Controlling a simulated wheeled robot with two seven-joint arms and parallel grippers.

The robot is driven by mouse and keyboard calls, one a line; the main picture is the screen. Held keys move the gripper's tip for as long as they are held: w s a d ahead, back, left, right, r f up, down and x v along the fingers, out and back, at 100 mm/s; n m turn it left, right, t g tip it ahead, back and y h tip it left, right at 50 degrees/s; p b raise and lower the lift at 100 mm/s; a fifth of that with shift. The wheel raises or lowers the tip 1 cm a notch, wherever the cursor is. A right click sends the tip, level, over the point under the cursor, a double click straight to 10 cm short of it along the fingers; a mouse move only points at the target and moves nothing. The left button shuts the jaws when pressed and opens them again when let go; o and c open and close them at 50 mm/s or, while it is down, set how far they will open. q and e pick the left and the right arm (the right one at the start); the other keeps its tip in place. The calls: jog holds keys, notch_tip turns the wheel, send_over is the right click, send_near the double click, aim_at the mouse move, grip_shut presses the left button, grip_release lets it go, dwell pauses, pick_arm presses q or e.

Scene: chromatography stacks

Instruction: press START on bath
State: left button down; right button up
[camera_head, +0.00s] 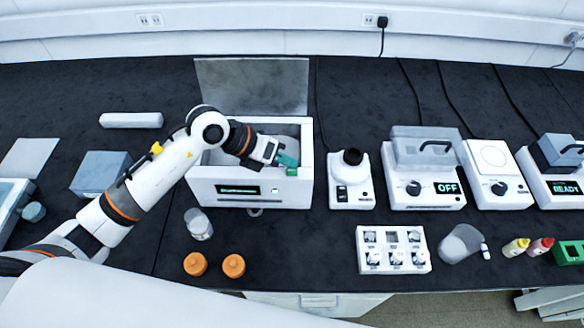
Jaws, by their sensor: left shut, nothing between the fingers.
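The bath (300,190) is a white box with its grey lid (254,86) raised at the back and a dark display (238,189) with green text on its front. The text is too small to read. A small round button (275,190) sits to the right of the display. My left gripper (290,168) reaches over the bath from the left, with its teal fingers shut and empty near the front right rim. Its arm hides part of the bath's opening and left side. I cannot tell whether the fingers touch the bath. My right gripper is out of view.
A vortex-like device (350,183), a unit showing OFF (447,188) and further instruments stand to the right. In front are a clear beaker (199,225), two orange-capped bottles (233,265), a white vial rack (393,262) and a tipped clear container (459,245).

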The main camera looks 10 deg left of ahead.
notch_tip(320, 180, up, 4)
jog(key=p, duration=0.3)
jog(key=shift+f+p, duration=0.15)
jog(key=shift+p, duration=0.15)
dwell(0.7)
